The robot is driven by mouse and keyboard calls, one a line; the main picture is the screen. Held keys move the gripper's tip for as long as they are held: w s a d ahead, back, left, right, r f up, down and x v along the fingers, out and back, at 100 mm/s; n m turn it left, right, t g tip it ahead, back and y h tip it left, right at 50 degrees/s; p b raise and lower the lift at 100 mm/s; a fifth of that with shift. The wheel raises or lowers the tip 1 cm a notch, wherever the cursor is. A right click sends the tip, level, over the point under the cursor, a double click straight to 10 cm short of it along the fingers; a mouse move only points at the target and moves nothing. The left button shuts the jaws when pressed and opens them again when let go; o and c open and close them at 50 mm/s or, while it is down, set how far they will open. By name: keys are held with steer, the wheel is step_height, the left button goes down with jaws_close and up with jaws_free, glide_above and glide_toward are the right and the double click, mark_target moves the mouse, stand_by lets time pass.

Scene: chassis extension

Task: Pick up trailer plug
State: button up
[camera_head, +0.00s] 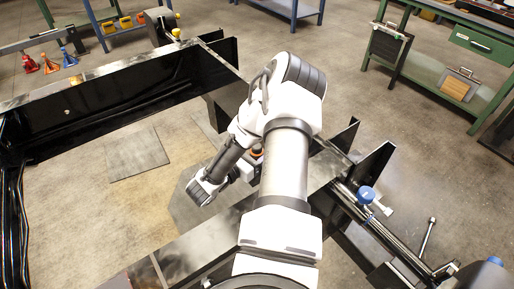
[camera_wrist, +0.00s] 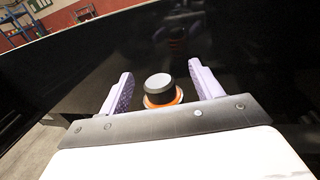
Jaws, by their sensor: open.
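The trailer plug (camera_wrist: 159,88) shows in the wrist view as a dark round body with a grey top and an orange ring at its base. It sits between the two purple fingers of my gripper (camera_wrist: 158,92), with a gap on each side. The gripper is open. The plug's lower part is hidden behind the gripper's front edge. In the head view my arm covers most of this area. A small orange and dark bit (camera_head: 257,152) shows beside my arm near the chassis, and it may be the plug. My fingertips are hidden in the head view.
The black chassis frame (camera_head: 110,83) surrounds an open floor area with a grey plate (camera_head: 136,154). A dark chassis wall (camera_wrist: 215,45) rises behind the plug. A blue-capped part (camera_head: 366,195) is on the right rail. Green workbenches (camera_head: 440,75) stand at the back right.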

steer(key=shift+w+d+p, duration=0.4)
steer(key=shift+p, duration=0.1)
steer(key=c, duration=1.1)
steer(key=shift+c, duration=0.2)
